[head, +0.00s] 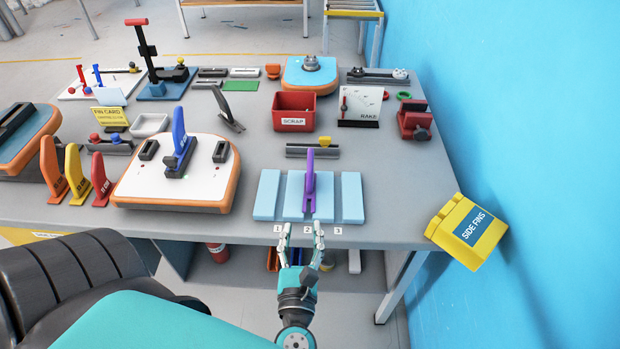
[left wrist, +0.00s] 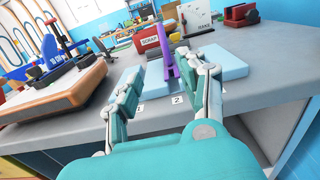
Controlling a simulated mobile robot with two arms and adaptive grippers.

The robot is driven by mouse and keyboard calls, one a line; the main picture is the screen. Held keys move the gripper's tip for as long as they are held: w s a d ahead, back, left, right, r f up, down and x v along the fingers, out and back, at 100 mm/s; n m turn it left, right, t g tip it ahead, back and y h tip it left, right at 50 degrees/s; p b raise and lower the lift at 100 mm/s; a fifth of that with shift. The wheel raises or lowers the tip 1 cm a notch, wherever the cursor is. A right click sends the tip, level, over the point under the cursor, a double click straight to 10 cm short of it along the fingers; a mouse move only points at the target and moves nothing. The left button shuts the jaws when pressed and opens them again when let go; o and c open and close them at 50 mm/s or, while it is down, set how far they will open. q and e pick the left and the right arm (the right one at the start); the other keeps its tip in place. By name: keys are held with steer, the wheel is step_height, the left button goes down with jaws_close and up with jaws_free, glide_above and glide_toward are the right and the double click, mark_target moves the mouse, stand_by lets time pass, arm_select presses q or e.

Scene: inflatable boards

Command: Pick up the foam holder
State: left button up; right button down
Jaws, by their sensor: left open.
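The light-blue foam holder (head: 350,198) lies near the table's front edge as three side-by-side strips, with labels 1, 2 and 3 before it. A purple fin (head: 310,182) stands upright on the middle strip. The holder also shows in the left wrist view (left wrist: 226,62), partly hidden behind my fingers, with the purple fin (left wrist: 164,52) between them. My left gripper (head: 302,232) is open and empty, just in front of the table edge near label 2. It appears apart from the holder. My right gripper is not in view.
A white board with orange rim (head: 200,188) and a blue fin (head: 179,145) stands left of the holder. A grey rail (head: 300,151) and a red SCRAP bin (head: 293,122) are behind. A yellow SIDE FINS box (head: 455,225) is at the right corner.

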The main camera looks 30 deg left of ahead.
arm_select(q)
steer(key=p, duration=0.4)
glide_toward(310, 175)
steer(key=x, duration=0.5)
steer(key=shift+s+a, duration=0.15)
steer(key=shift+a, duration=0.2)
steer(key=shift+w+a+f, duration=0.1)
steer(key=shift+w+a, duration=0.15)
steer(key=shift+w, duration=0.2)
steer(key=shift+w+a, duration=0.1)
steer(key=shift+w, duration=0.2)
steer(key=x, duration=0.1)
steer(key=p+x, duration=0.1)
steer(key=x, duration=0.1)
steer(key=shift+w, duration=0.4)
steer(key=shift+w+a, duration=0.15)
steer(key=shift+w, duration=0.25)
steer(key=shift+s, duration=0.1)
steer(key=shift+c, duration=1.1)
jaws_close()
